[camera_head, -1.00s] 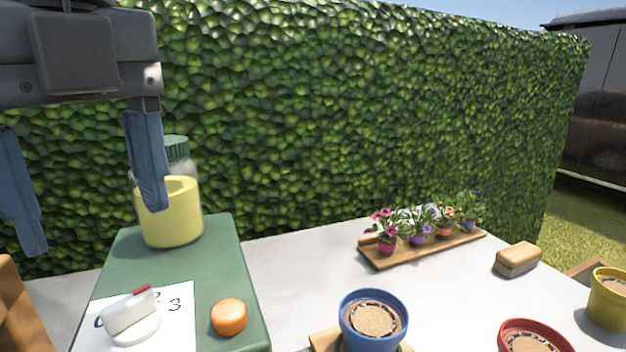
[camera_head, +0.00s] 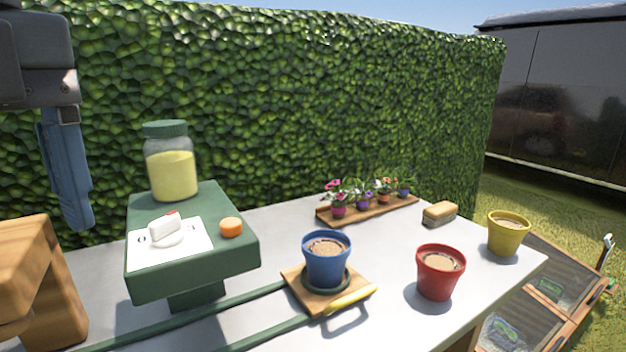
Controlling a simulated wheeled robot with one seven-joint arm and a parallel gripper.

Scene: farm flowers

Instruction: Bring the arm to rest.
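My gripper (camera_head: 35,175) is at the upper left, partly cut off by the left edge. One blue finger points downward and the other is out of view. No object shows at the visible finger. It hangs in front of the hedge, left of the green stand and above the wooden block at the lower left.
A green stand (camera_head: 235,262) bears a jar (camera_head: 172,172) and an orange knob (camera_head: 231,227). Blue (camera_head: 327,262), red (camera_head: 440,275) and yellow (camera_head: 508,235) pots, a flower tray (camera_head: 330,218) and a sponge (camera_head: 439,214) stand on the white table (camera_head: 385,325). A wooden block (camera_head: 50,250) is lower left.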

